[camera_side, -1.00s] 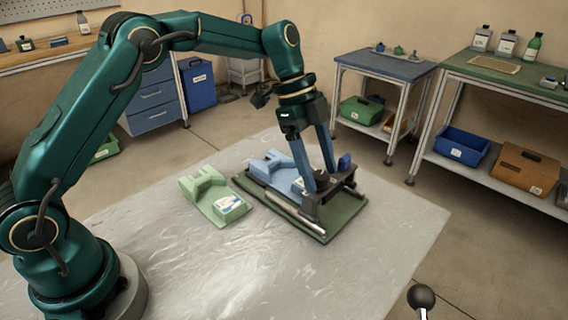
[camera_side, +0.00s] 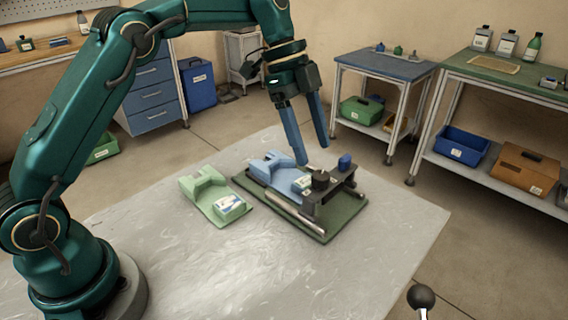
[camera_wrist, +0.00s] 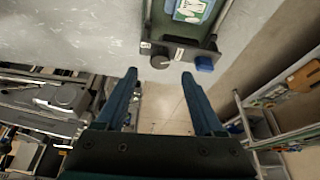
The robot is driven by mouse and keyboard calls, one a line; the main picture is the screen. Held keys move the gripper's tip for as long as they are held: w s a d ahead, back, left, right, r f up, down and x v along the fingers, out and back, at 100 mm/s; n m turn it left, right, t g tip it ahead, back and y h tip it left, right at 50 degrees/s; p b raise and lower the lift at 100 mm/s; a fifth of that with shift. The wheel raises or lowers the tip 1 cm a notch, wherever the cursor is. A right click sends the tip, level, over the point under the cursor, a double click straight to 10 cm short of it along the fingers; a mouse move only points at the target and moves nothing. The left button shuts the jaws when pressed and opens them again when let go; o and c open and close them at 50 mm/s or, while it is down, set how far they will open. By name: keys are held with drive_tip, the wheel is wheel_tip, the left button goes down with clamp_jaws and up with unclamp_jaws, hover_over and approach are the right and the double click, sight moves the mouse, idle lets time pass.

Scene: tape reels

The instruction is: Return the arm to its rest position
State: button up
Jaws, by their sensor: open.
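My gripper (camera_side: 313,153) is open and empty, its two blue fingers pointing down and spread apart above the fixture. In the wrist view my gripper (camera_wrist: 159,88) also shows nothing between its fingers. The fingertips appear clear of the fixture.
A light blue cradle (camera_side: 270,167) sits on the plate's left part, and a pale green cradle (camera_side: 206,190) with a labelled item lies further left. The grey work surface (camera_side: 250,275) is bare in front. A blue-topped cart (camera_side: 384,64) and a green-topped bench (camera_side: 500,72) stand behind right.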

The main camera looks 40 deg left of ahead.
drive_tip(key=s+r+n+t+y, duration=0.2)
drive_tip(key=s+r+n+t, duration=0.1)
drive_tip(key=s+r, duration=0.7)
drive_tip(key=s+a+f+n+t+y, duration=0.2)
drive_tip(key=s+a+f+n, duration=0.3)
drive_tip(key=s+f+n, duration=0.4)
drive_tip(key=s+n, duration=0.2)
drive_tip(key=n, duration=0.2)
drive_tip(key=shift+s+a+n+y, duration=0.3)
drive_tip(key=shift+n, duration=0.1)
